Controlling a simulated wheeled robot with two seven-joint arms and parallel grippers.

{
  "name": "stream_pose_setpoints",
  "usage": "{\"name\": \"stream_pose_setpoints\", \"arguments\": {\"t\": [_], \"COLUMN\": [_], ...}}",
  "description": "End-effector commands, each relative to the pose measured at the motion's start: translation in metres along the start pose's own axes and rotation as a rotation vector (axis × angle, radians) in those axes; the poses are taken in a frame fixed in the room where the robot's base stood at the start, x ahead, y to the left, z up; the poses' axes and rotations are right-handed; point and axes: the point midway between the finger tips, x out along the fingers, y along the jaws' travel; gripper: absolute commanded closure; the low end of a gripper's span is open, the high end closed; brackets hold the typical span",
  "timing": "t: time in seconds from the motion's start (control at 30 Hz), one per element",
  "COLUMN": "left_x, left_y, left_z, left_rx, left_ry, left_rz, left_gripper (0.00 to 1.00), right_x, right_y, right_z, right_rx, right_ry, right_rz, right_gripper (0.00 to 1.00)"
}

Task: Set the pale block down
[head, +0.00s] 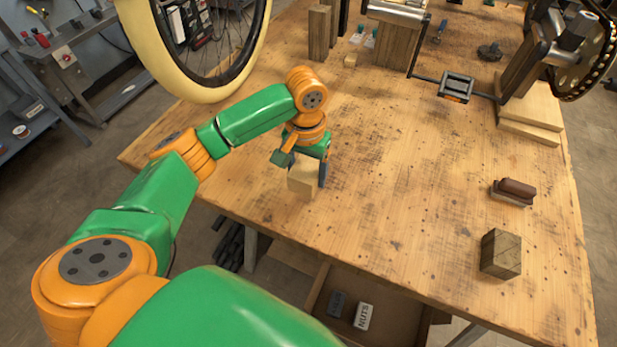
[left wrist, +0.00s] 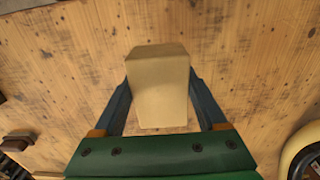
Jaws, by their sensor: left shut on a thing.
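The pale block (head: 301,179) is in my left gripper (head: 307,174), over the left front part of the wooden workbench (head: 390,200). In the left wrist view the pale block (left wrist: 160,88) sits between the two dark fingers of the left gripper (left wrist: 160,100), which is shut on it. The block looks upright in the head view. I cannot tell whether its underside touches the bench top. My right gripper is not in view.
A darker wooden block (head: 501,254) and a brush with a brown handle (head: 514,191) are on the bench's right side. A cream-tyred wheel (head: 205,85) stands behind my left arm. A pedal (head: 456,86) and crank are at the back right. The bench middle is clear.

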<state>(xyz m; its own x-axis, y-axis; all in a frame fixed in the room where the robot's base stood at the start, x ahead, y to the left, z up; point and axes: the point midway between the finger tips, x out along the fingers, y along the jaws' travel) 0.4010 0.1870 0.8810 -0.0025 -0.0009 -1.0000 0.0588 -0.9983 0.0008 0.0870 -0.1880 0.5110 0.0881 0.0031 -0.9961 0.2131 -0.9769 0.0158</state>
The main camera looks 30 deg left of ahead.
Motion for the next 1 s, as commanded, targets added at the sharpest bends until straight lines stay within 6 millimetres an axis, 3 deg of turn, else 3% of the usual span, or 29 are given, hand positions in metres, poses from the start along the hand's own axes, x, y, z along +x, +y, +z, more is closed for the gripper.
{"name": "stream_pose_setpoints", "arguments": {"t": [0.1,0.2,0.5,0.87,0.9,0.97,1.0], "left_x": [0.025,0.038,0.079,0.084,0.084,0.084,0.084], "left_y": [-0.009,-0.014,-0.021,-0.02,-0.021,-0.021,-0.02], "left_z": [-0.016,-0.025,-0.035,-0.035,-0.035,-0.035,-0.035], "left_rx": [-0.002,0.0,0.003,0.002,0.002,0.002,0.002], "left_ry": [-0.004,-0.002,-0.002,-0.001,-0.001,-0.001,-0.001], "left_rz": [-0.001,0.0,-0.003,-0.002,-0.002,-0.002,-0.002], "left_gripper": [0.9,0.9,0.89,0.89,0.17,0.01,0.0], "right_x": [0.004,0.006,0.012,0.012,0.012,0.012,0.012], "right_y": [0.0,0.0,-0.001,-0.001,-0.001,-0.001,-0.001], "right_z": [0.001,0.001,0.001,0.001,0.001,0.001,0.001], "right_rx": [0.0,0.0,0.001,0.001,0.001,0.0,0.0], "right_ry": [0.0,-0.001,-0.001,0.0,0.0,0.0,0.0], "right_rz": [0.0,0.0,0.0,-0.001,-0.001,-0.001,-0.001], "right_gripper": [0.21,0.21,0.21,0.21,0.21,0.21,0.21]}}
